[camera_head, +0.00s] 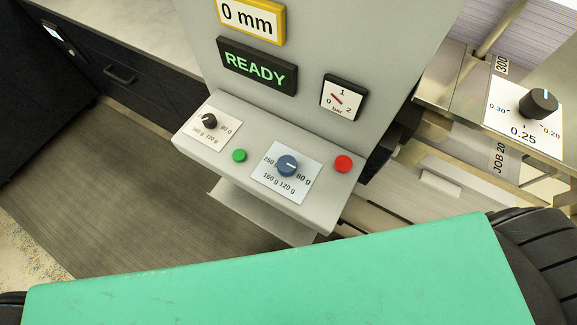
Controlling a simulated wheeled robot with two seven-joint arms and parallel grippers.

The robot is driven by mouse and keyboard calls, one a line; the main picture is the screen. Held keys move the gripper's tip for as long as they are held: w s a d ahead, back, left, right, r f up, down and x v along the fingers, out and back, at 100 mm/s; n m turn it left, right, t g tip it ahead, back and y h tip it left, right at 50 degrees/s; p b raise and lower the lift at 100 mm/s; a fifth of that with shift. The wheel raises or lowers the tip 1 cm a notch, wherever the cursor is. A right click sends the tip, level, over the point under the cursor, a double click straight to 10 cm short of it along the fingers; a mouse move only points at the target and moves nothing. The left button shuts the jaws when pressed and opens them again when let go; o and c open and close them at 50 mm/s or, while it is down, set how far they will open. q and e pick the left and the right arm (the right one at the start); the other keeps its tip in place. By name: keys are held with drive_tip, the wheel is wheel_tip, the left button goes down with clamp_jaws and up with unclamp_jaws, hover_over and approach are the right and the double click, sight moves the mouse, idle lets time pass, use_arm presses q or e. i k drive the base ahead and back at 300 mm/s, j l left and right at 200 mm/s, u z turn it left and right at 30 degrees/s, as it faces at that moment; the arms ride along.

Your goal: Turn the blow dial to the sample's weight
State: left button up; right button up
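A blue dial (287,165) sits on a white plate on the sloped grey control panel (322,206). Its plate reads 250 g, 160 g, 120 g and 80 g, and its white mark points right, toward the 80 g side. A smaller black dial (209,121) on the panel's left also has gram labels, partly too small to read; its light mark seems to point left. No readable name shows which one is the blow dial. No paper sample with a weight can be made out. Neither of my grippers is in view.
A green button (239,155) and a red button (343,163) flank the blue dial. Above are a READY display (257,67), a 0 mm display (251,18) and a bar gauge (342,98). Another black dial (538,103), marked 0.20 to 0.30, stands at right.

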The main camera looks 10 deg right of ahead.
sight(287, 165)
drive_tip(key=k+j+z, duration=0.1)
drive_tip(key=k+z, duration=0.2)
drive_tip(key=z, duration=0.15)
drive_tip(key=k+z, duration=0.45)
drive_tip(key=k+l+z, duration=0.1)
drive_tip(key=z, duration=0.35)
drive_tip(key=k+l, duration=0.05)
drive_tip(key=k, duration=0.05)
